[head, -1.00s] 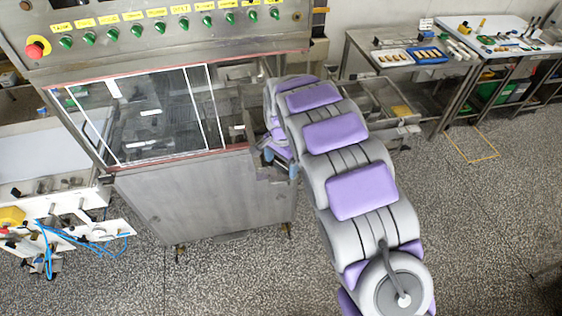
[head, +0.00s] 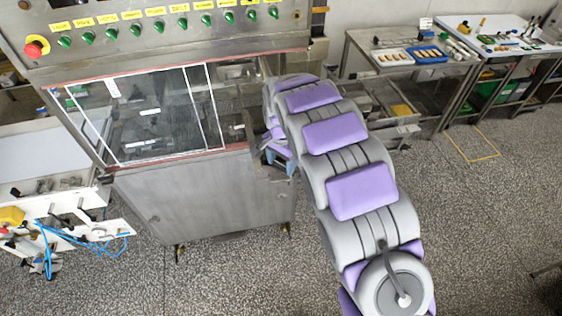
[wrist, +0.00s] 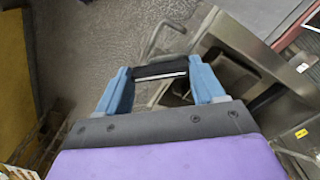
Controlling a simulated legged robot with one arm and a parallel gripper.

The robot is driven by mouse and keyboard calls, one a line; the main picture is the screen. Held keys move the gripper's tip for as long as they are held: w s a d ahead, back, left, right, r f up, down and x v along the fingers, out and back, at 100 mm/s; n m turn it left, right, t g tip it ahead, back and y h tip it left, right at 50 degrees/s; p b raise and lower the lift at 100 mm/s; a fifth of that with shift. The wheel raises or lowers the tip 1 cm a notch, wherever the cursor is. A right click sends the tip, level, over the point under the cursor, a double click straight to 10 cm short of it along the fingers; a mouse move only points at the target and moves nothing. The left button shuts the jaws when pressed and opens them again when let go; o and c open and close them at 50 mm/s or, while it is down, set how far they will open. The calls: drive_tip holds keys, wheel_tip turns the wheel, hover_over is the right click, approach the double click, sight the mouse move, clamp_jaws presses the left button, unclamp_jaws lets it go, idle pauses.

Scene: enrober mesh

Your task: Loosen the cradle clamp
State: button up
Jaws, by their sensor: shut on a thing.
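My gripper (wrist: 159,68) shows in the wrist view with its two blue fingers on either side of a black bar-like piece (wrist: 160,70) with a pale stripe along it. The fingers are shut on this piece. It may be the cradle clamp's handle, but I cannot tell for sure. In the head view my gripper (head: 280,158) is at the right side of the steel machine (head: 200,195), low beside its corner. The held piece is too small or hidden to make out there. The rest of the clamp and the cradle cannot be made out.
The machine has a framed clear guard (head: 140,115) and a control panel (head: 150,30) above. In the wrist view a steel frame (wrist: 235,55) lies close right of the fingers. A steel table (head: 405,58) stands at the back right. The speckled floor at right is mostly clear.

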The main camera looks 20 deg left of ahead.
sight(281, 164)
drive_tip(key=n+b, duration=0.1)
drive_tip(key=n, duration=0.4)
drive_tip(key=shift+a+b, duration=0.1)
drive_tip(key=shift+b, duration=0.25)
drive_tip(key=n+b, duration=0.1)
drive_tip(key=n, duration=0.4)
drive_tip(key=shift+n, duration=0.3)
drive_tip(key=o, duration=1)
drive_tip(key=shift+o, duration=0.2)
drive_tip(key=shift+r, duration=0.1)
wheel_tip(281, 164, up, 17)
drive_tip(key=shift+b, duration=0.35)
